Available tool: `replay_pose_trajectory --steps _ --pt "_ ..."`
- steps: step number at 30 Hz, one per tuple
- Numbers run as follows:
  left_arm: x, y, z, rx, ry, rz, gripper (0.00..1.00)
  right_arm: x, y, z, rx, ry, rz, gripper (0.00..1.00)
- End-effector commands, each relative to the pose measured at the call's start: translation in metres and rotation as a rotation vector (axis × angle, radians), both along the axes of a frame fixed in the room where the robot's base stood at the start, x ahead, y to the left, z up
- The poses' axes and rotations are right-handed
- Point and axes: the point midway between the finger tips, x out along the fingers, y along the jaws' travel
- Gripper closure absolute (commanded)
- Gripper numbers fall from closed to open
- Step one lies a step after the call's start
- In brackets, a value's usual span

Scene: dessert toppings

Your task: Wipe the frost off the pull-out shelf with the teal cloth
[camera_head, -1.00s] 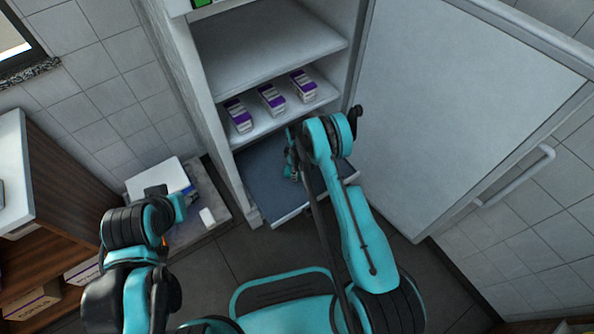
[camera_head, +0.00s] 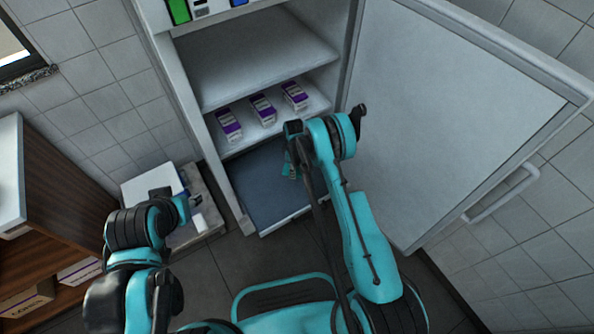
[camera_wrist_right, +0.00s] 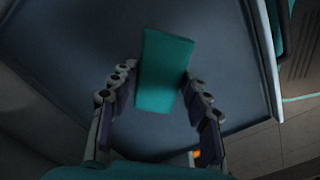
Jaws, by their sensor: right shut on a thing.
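The pull-out shelf (camera_head: 262,195) is a dark blue-grey panel low in the open white cabinet. It also fills much of the right wrist view (camera_wrist_right: 60,75). Its surface looks mostly even and dim, and I cannot make out distinct frost. My right gripper (camera_wrist_right: 155,90) is over the shelf, its fingers on either side of the teal cloth (camera_wrist_right: 163,70), shut on it. The cloth sticks out past the fingertips over the shelf; I cannot tell whether it touches. In the head view my right arm hides part of the shelf. My left gripper (camera_head: 188,204) is at lower left, away from the shelf; its fingers are unclear.
Several purple-and-white boxes (camera_head: 263,108) stand on the shelf above. The cabinet door (camera_head: 450,110) is swung open to the right. A low stand with a white-and-blue box (camera_head: 150,185) is left of the cabinet. A wooden unit (camera_head: 60,200) is at far left.

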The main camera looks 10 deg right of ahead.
Motion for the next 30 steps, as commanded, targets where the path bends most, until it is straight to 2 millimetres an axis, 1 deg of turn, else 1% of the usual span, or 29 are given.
replay_pose_trajectory --steps 1,4,9,26,28,30 --pt "0.0 0.0 0.003 0.0 0.0 0.0 0.6 0.001 0.002 0.006 0.0 0.0 0.001 0.8" --pt "0.0 0.0 0.006 0.0 0.0 0.0 0.6 0.002 0.005 0.015 0.0 0.0 0.0 0.8" --pt "0.0 0.0 0.01 0.0 0.0 0.0 0.6 0.003 0.008 0.025 0.0 0.0 -0.002 0.8" --pt "0.0 0.0 0.009 0.0 0.0 0.0 0.6 0.003 0.008 0.026 0.0 0.0 -0.005 0.8" --pt "0.0 0.0 0.009 0.0 0.0 0.0 0.6 0.003 0.007 0.032 0.0 0.0 -0.018 0.8" --pt "0.0 0.0 0.009 0.0 0.0 0.0 0.6 0.002 0.006 0.045 0.0 0.0 -0.051 0.8"
